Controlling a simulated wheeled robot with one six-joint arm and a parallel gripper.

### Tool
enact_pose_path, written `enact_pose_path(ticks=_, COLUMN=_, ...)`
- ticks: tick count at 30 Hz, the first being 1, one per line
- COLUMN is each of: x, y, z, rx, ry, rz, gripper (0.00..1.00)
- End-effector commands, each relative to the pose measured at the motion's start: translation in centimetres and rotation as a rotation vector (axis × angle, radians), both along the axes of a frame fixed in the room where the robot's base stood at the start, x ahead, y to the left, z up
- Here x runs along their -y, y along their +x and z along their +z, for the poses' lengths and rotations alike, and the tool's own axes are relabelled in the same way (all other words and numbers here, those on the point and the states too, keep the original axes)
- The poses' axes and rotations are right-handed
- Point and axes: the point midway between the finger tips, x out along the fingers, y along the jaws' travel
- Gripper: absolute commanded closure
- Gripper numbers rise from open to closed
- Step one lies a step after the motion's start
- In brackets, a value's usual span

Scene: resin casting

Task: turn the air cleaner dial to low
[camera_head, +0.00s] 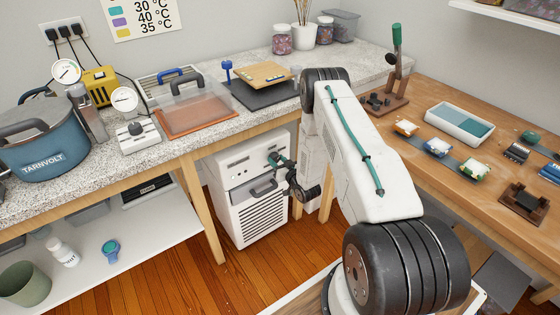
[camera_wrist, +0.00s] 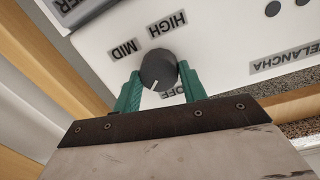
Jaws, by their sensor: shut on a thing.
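The white air cleaner (camera_head: 228,172) stands on the floor under the speckled bench, with a slatted grille on its front. My gripper (camera_head: 274,161) is at the upper part of that front. In the wrist view, the round dark grey dial (camera_wrist: 158,68) sits between the green fingers of my gripper (camera_wrist: 158,80), which are shut on its sides. The labels MID (camera_wrist: 124,49), HIGH (camera_wrist: 167,25) and a partly covered OFF (camera_wrist: 174,92) show around it. The dial's white mark points down and slightly left in this view, near OFF. No LOW label is visible; my left finger covers part of the panel.
A wooden bench leg (camera_head: 201,205) stands close to the air cleaner's left side. The speckled bench top (camera_head: 225,120) overhangs it. A lower shelf (camera_head: 140,245) with a bottle and a bin is at the left. Open wooden floor lies in front.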

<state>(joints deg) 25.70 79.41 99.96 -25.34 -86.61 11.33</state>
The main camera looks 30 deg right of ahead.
Motion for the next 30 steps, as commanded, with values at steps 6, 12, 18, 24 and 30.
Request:
enact_pose_path(ticks=6, x=0.21, y=0.41, z=0.54, rx=0.007, ry=0.162, rz=0.001, gripper=0.81)
enact_pose_path(ticks=12, x=0.28, y=0.44, z=0.55, rx=0.004, ry=0.269, rz=0.003, gripper=0.81)
enact_pose_path(ticks=18, x=0.33, y=0.46, z=0.57, rx=0.002, ry=0.330, rz=0.002, gripper=0.81)
enact_pose_path(ticks=24, x=0.36, y=0.47, z=0.57, rx=0.002, ry=0.351, rz=0.002, gripper=0.81)
enact_pose_path(ticks=30, x=0.39, y=0.47, z=0.58, rx=0.002, ry=0.351, rz=0.001, gripper=0.81)
